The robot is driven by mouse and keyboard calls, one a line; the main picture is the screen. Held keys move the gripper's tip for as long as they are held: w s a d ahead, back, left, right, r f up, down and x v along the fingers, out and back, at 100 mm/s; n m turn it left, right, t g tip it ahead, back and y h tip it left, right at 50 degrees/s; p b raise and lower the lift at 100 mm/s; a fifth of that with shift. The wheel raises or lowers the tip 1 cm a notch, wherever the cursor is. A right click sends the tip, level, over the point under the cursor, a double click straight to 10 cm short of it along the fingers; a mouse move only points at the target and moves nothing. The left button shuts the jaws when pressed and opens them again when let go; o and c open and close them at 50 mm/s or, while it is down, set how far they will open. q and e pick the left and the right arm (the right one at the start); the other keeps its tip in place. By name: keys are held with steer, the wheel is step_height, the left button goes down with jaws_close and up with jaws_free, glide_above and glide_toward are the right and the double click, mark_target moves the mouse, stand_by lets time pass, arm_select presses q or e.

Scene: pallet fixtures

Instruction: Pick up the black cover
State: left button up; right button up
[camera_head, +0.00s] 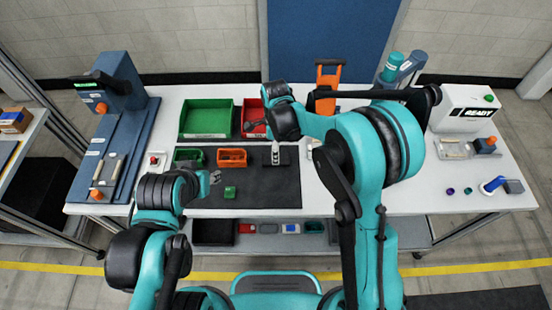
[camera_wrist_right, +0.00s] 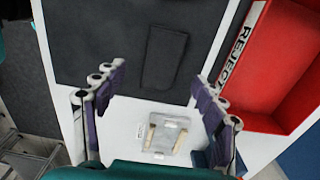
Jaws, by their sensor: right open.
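The black cover (camera_wrist_right: 165,57) is a dark, slightly tapered flat piece lying on the dark mat (camera_wrist_right: 95,40) in the right wrist view. My right gripper (camera_wrist_right: 159,77) is open and empty, with one finger on each side of the picture and the cover between and beyond them. In the head view my right arm hides most of that gripper, and I cannot clearly make out the cover there. My left gripper (camera_head: 215,177) is over the mat, near a small green block (camera_head: 230,192); its jaws are too small to read.
A red reject bin (camera_wrist_right: 294,92) stands to the right of the cover in the wrist view. A pale part with beige bars (camera_wrist_right: 163,136) lies near it. A blue fixture (camera_head: 112,140) is at the left.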

steer(key=f, duration=0.3)
steer(key=f+b, duration=0.1)
steer(key=f, duration=0.1)
steer(key=shift+w+a+f, duration=0.1)
steer(key=shift+w+f, duration=0.1)
steer(key=shift+w, duration=0.05)
steer(key=shift+r, duration=0.1)
steer(key=c, duration=1.2)
